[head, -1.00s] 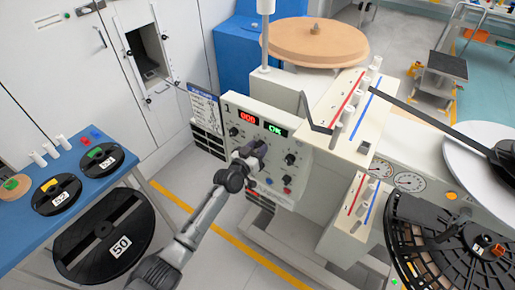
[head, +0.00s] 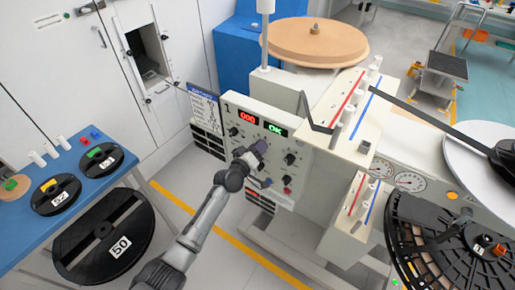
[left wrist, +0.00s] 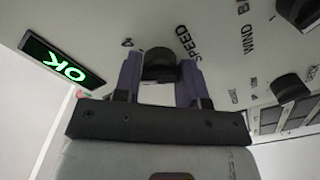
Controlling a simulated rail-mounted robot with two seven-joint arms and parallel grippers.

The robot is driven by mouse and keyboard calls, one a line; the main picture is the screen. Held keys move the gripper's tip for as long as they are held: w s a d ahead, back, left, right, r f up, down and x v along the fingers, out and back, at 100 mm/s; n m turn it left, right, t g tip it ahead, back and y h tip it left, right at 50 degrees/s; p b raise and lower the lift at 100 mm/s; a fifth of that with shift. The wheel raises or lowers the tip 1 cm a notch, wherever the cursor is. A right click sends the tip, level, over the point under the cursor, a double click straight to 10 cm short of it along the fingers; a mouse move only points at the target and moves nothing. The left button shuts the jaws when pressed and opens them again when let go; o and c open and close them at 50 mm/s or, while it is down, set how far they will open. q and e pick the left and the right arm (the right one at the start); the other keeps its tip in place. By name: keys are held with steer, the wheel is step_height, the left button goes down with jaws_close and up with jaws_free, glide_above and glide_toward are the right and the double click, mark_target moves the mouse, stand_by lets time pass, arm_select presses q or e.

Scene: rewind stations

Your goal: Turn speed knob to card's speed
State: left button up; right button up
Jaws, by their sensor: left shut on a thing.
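My left gripper (head: 256,152) is at the front of the white control panel (head: 283,205). In the left wrist view its two purple fingers (left wrist: 160,82) are shut around a black knob (left wrist: 160,62) beside the printed word SPEED. In the head view the gripper hides this knob. A red display reading 000 (head: 247,117) and a green display reading OK (head: 275,129) are above the gripper. A white card with a blue header (head: 204,104) hangs at the panel's left; its text is too small to read. My right gripper is not in view.
A blue table with reels (head: 40,222) stands at the left. Grey floor with a yellow line lies between.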

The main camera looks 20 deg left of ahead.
arm_select(q)
steer(key=shift+n, duration=0.5)
steer(key=shift+r, duration=0.1)
steer(key=o, duration=0.9)
steer(key=shift+p+v, duration=1.65)
steer(key=shift+v, duration=5.3)
steer(key=shift+w, duration=0.1)
